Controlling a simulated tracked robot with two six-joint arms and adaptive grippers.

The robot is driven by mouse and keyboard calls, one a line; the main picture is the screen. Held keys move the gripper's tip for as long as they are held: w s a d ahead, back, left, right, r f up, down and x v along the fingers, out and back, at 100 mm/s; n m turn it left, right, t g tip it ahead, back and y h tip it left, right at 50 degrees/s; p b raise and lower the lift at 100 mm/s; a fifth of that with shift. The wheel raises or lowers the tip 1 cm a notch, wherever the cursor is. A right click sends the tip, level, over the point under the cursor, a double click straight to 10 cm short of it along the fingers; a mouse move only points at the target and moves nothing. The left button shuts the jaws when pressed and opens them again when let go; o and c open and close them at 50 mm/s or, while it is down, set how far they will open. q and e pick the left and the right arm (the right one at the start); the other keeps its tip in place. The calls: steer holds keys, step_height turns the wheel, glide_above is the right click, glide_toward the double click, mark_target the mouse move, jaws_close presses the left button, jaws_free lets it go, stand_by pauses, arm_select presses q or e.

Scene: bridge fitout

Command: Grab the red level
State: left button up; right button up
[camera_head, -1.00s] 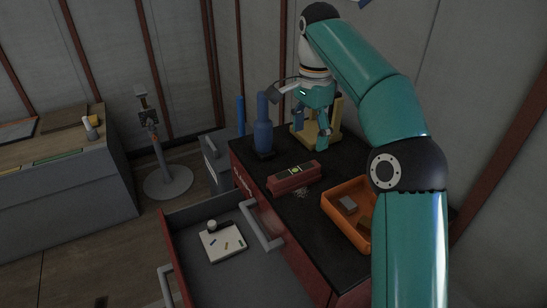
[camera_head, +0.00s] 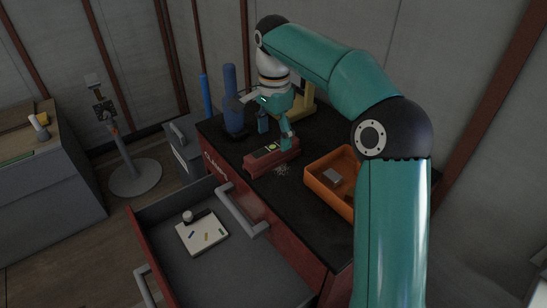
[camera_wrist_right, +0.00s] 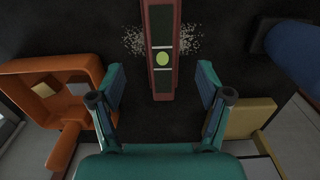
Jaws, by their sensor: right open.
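The red level (camera_head: 262,165) lies on the dark top of the red cabinet, long and narrow with a green vial. In the right wrist view the level (camera_wrist_right: 163,88) runs lengthwise away from me, its near end between my fingertips. My right gripper (camera_head: 275,132) is open and empty, just above and behind the level. In the wrist view the open fingers (camera_wrist_right: 162,72) stand on both sides with gaps; I see no contact. In the head view one finger overlaps the level's right end. My left gripper is not in view.
An orange tray (camera_head: 317,186) with small blocks sits right of the level. A blue bottle (camera_head: 231,95) stands behind left, a wooden stand (camera_head: 307,101) behind the gripper. Pale specks lie beside the level. An open drawer (camera_head: 250,270) holding a white pad (camera_head: 203,233) juts out in front.

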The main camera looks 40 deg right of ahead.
mark_target(272, 147)
steer(key=shift+w+a+f+b, duration=0.1)
steer(key=shift+f+b, duration=0.05)
steer(key=shift+f, duration=1.25)
steer(key=shift+w+f+b, duration=0.1)
steer(key=shift+f+b, duration=0.05)
steer(key=shift+f, duration=1.2)
steer(key=c, duration=1.5)
steer(key=shift+o, duration=0.2)
steer(key=shift+r, duration=0.2)
